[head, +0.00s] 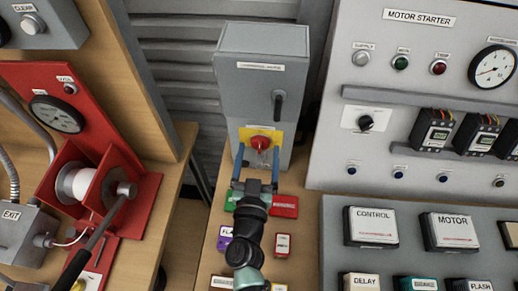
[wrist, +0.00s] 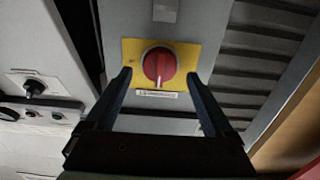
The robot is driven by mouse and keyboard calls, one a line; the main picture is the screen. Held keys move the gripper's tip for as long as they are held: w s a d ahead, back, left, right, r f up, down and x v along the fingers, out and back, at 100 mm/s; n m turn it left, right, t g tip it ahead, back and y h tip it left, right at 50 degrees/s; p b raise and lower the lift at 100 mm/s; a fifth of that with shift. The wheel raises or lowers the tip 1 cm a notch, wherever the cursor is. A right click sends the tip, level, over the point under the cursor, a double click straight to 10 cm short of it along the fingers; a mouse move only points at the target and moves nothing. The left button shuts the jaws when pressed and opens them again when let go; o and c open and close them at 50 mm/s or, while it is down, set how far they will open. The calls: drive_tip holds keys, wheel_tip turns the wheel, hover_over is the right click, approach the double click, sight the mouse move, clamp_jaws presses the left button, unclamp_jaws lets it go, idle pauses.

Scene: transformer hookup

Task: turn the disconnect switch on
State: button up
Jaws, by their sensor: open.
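The disconnect switch is a red rotary knob (head: 261,143) on a yellow plate (head: 272,131), on the front of a grey box (head: 257,95). In the wrist view, the red knob (wrist: 158,64) shows a white mark pointing down in the picture, towards a small label. My gripper (head: 255,165) is open and empty, just below the knob in the head view. In the wrist view, my gripper's fingertips (wrist: 158,75) appear one on either side of the knob. I see no contact, and cannot tell how far short of it they are.
A dark handle (head: 278,104) is on the box's right side. The motor starter panel (head: 420,50) stands to the right. Red, green and purple labelled blocks lie on the wooden bench below the box. A red winch-like unit (head: 90,185) is at left.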

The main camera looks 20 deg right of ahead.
drive_tip(key=shift+w+d, duration=0.3)
drive_tip(key=shift+w, duration=0.2)
drive_tip(key=c, duration=1.4)
